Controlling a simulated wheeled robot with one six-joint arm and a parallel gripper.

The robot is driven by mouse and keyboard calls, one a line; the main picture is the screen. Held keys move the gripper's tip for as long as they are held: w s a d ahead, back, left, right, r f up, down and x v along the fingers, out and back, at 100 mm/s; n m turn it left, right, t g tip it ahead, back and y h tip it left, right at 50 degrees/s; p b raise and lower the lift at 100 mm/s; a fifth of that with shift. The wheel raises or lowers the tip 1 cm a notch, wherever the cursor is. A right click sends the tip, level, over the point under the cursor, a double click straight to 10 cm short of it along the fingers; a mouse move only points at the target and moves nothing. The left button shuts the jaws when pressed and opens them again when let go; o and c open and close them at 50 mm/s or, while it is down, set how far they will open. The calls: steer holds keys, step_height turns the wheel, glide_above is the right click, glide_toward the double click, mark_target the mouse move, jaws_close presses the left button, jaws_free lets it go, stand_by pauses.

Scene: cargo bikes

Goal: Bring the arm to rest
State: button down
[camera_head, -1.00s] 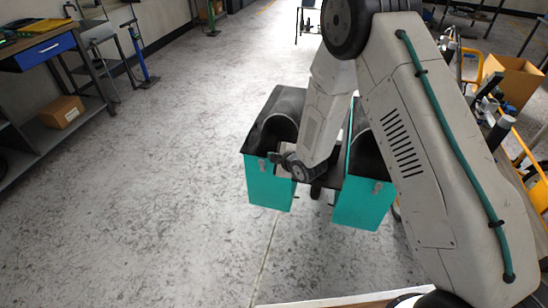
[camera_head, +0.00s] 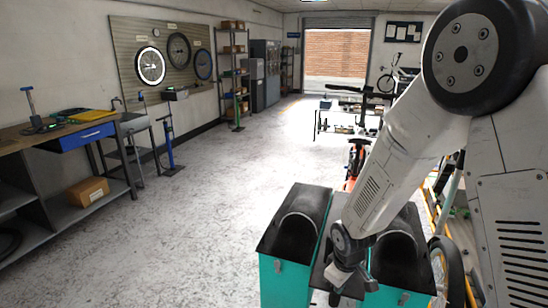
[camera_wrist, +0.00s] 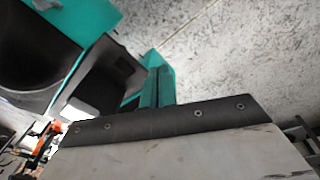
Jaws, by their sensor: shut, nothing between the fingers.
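My arm reaches down from the right in the head view, bent at a large dark joint. My gripper (camera_head: 348,283) is at its lower end, small and dark, and shut with nothing held. It is over the gap between two teal boxes with black arched tops, the left box (camera_head: 285,282) and the right box (camera_head: 396,298). I cannot tell whether it touches either. Teal box parts (camera_wrist: 95,18) also show at the upper left of the wrist view. The fingertips are hard to make out.
A workbench with a blue drawer (camera_head: 88,137) stands at the left, with a cardboard box (camera_head: 87,192) on its lower shelf. A blue floor pump (camera_head: 169,148) stands beside it. A bike wheel (camera_head: 447,268) is right of the boxes. The floor (camera_head: 190,230) at left is clear.

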steer(key=s+d+r+m, duration=0.2)
steer(key=s+r, duration=0.6)
steer(key=r, duration=0.2)
steer(key=s+d+r+m, duration=0.3)
steer(key=s+r, duration=0.6)
steer(key=r, duration=0.1)
steer(key=s+d+r+m, duration=0.3)
steer(key=s+r, duration=0.6)
steer(key=shift+s+d+r, duration=0.25)
steer(key=shift+r, duration=0.15)
